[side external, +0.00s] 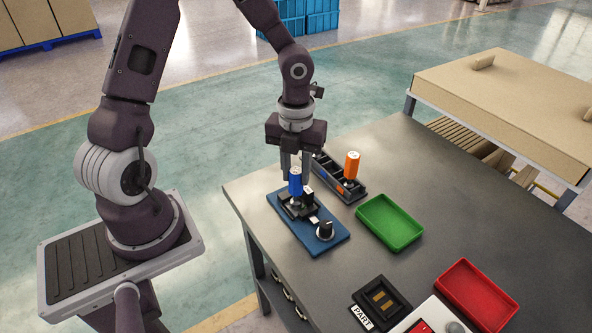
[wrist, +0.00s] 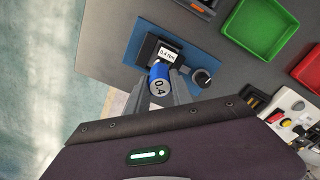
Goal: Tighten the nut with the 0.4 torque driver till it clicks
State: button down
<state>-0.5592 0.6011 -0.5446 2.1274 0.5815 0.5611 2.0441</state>
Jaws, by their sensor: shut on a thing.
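The blue torque driver (side external: 295,181) stands upright over the blue fixture plate (side external: 334,240). Its top reads 0.4 in the wrist view, where the driver (wrist: 159,77) sits between my fingers. My gripper (side external: 296,178) points down and is shut on the blue driver. A black block with a white label reading 0.4 Nm (wrist: 167,54) is on the plate beside the driver. The nut is hidden under the driver, so I cannot tell whether the tip is seated on it.
An orange driver (side external: 352,164) stands in a dark rack (side external: 333,172) behind the fixture. A black knob (side external: 325,230) is on the plate. A green tray (side external: 390,222), a red tray (side external: 478,294) and a black PART holder (side external: 381,300) lie to the right.

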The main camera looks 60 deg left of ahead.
jog(key=shift+m, duration=0.4)
jog(key=shift+r, duration=2.55)
